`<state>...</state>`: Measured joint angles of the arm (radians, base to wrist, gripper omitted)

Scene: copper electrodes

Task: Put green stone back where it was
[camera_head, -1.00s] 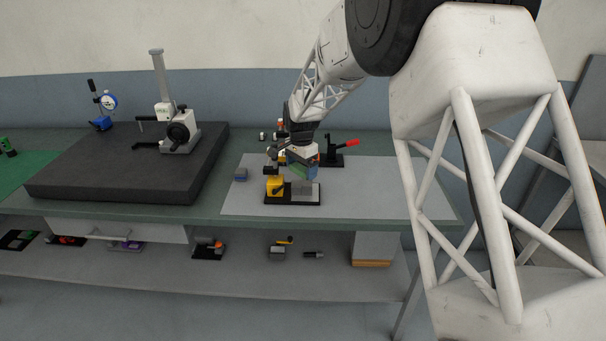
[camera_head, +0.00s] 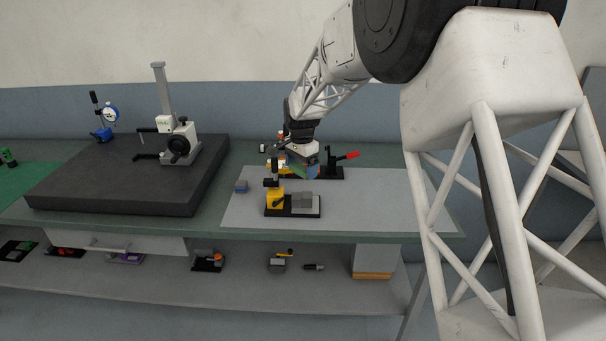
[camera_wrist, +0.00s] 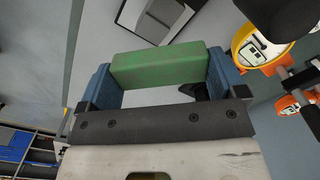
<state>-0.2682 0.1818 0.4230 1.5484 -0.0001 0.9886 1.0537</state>
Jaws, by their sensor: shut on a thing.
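My gripper (camera_head: 306,167) is shut on the green stone (camera_wrist: 160,68), a long green block. In the wrist view the stone spans the gap between my two blue fingers, one at each end. In the head view my gripper hangs above the back part of the light grey mat (camera_head: 400,210), behind the yellow-and-grey fixture (camera_head: 302,202). The stone is small and hard to make out there. The fixture has a yellow clamp on the left and a grey block on a black base.
A toggle clamp with a red handle (camera_head: 346,156) stands behind and right of my gripper. A small blue block (camera_head: 241,186) lies at the mat's left. A dark surface plate (camera_head: 120,175) carries a gauge stand (camera_head: 178,142). The mat's right side is clear.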

